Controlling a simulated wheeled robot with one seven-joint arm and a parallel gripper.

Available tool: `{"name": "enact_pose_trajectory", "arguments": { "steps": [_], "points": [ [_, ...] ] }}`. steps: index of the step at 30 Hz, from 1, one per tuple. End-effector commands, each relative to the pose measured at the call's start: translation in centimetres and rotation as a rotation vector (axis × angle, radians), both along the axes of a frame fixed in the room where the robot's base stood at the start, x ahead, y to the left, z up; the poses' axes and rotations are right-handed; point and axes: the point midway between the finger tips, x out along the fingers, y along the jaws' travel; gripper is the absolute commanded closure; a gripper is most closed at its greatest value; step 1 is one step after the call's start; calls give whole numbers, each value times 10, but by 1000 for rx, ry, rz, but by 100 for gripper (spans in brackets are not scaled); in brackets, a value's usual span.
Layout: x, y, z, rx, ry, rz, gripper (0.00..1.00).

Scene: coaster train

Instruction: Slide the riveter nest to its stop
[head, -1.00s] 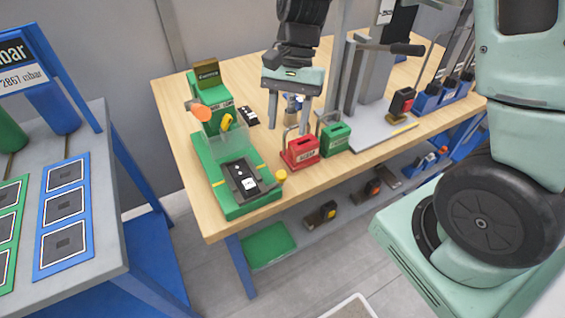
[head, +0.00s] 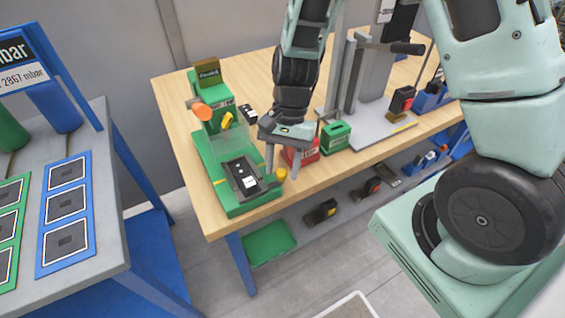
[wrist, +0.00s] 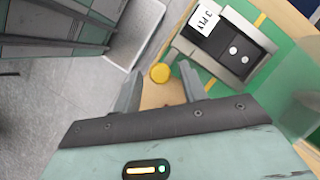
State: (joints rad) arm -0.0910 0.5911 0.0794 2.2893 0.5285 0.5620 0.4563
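The green riveter (head: 217,150) stands on the left end of the wooden table. Its nest (head: 242,177) is a dark block in a grey frame on the riveter's green base, with a white label and two pale discs. The wrist view shows the nest (wrist: 216,42) at upper right. A yellow knob (head: 281,174) sits at the base's right front corner. My gripper (head: 288,162) is open and empty, beside the nest's right side. In the wrist view, the knob (wrist: 160,73) appears between and just beyond the open fingertips (wrist: 161,82); contact cannot be told.
A red box (head: 310,152) stands behind my gripper, partly hidden by it, and a green box (head: 336,137) stands to its right. A grey press stand (head: 372,130) is farther right. The table's front edge is close by. A lower shelf holds a green tray (head: 270,243).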

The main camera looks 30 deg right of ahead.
Motion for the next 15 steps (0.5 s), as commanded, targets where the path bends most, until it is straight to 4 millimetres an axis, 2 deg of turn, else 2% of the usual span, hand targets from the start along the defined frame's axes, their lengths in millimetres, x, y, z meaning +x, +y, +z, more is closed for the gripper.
{"name": "enact_pose_trajectory", "arguments": {
  "steps": [1,4,8,15],
  "points": [
    [0,0,0,0,0,0,73],
    [0,0,0,0,0,0,100],
    [2,0,1,0,0,0,100],
    [30,0,2,1,-1,0,100]
  ]
}}
